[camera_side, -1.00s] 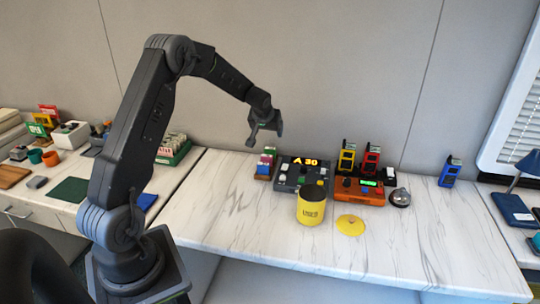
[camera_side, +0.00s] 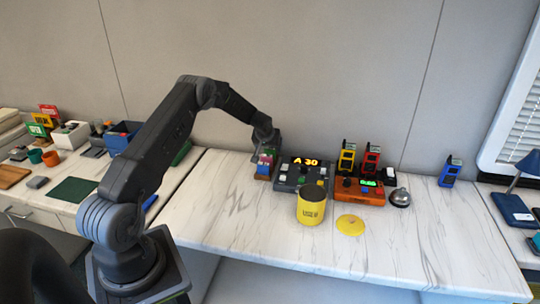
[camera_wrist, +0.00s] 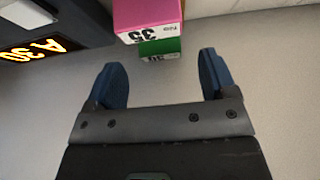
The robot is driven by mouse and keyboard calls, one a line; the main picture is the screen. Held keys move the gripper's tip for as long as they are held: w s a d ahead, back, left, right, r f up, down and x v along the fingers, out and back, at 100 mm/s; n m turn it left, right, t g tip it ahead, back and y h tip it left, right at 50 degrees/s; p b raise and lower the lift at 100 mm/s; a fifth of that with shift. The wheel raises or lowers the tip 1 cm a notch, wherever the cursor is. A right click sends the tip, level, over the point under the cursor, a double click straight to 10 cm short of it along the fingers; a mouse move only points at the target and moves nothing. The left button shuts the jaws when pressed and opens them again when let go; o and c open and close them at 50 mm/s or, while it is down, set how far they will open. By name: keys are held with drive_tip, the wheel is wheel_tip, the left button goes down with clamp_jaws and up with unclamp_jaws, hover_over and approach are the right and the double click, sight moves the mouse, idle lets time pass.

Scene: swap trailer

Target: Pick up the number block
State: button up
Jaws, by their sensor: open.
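The number blocks (camera_side: 265,164) stand in a small holder left of the dark display box. They show pink and white faces in the side view. In the wrist view a pink block (camera_wrist: 147,16) marked 35 and a green block (camera_wrist: 160,47) behind it show at the top. My gripper (camera_wrist: 162,76) is open, its two blue fingertips apart with nothing between them. The green block's edge lies just beyond the fingertips.
The dark box (camera_side: 303,173) with a lit A 30 display is close on the right. A yellow canister (camera_side: 311,205), its yellow lid (camera_side: 350,225), an orange console (camera_side: 360,192) and a bell (camera_side: 400,198) are farther right. The marble counter (camera_side: 230,230) in front is clear.

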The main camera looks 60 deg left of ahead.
sight(270, 149)
drive_tip(key=shift+x, duration=1.75)
drive_tip(key=shift+a+r, duration=0.1)
drive_tip(key=shift+c, duration=0.3)
drive_tip(key=c, duration=0.9)
